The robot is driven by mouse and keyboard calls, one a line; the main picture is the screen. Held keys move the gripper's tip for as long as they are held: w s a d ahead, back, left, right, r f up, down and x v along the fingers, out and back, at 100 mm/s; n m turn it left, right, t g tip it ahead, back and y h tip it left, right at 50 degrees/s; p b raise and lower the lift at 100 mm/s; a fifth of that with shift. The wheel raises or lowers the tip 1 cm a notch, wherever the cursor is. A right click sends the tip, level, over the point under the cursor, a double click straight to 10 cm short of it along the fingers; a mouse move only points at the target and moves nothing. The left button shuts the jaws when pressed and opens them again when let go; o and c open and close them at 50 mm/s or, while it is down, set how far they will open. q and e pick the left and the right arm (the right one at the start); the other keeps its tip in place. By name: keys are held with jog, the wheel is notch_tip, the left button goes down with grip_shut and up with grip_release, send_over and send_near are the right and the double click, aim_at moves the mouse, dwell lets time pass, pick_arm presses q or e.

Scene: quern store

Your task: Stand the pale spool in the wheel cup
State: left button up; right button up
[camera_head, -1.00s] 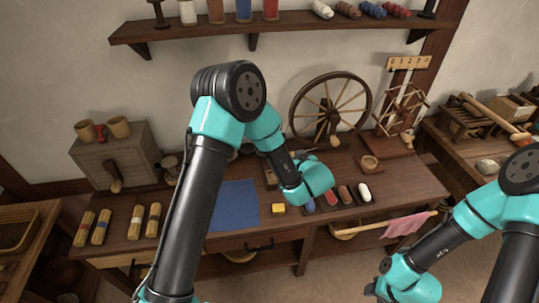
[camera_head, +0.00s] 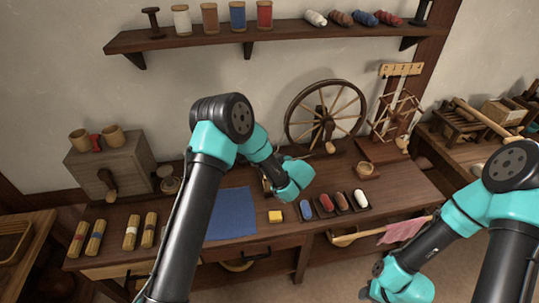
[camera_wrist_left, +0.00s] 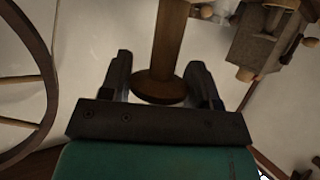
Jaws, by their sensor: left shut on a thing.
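My left gripper (camera_wrist_left: 160,72) is shut on a wooden spool (camera_wrist_left: 170,35), brown in this light, with a round flange between the fingers. In the head view my left wrist (camera_head: 295,180) is over the bench, left of the coloured rolls; its fingers and the spool are hidden there. The spinning wheel (camera_head: 288,116) stands at the back of the bench.
A blue cloth (camera_head: 232,213) and yellow block (camera_head: 275,216) lie on the bench (camera_head: 410,190). Several coloured rolls (camera_head: 326,203) lie beside them. A grey box (camera_head: 110,165) stands at left. A shelf (camera_head: 190,40) with spools hangs above. A yarn reel (camera_head: 398,115) stands at right.

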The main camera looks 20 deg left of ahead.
pick_arm(q)
jog(key=w+a+f, duration=0.1)
jog(key=w+a, duration=0.2)
jog(key=w, duration=0.9)
jog(key=shift+w+a, duration=0.2)
jog(key=shift+a, duration=0.05)
jog(key=shift+f, duration=0.15)
jog(key=shift+f, duration=1.7)
jog(key=shift+f, duration=0.35)
jog(key=o, duration=0.9)
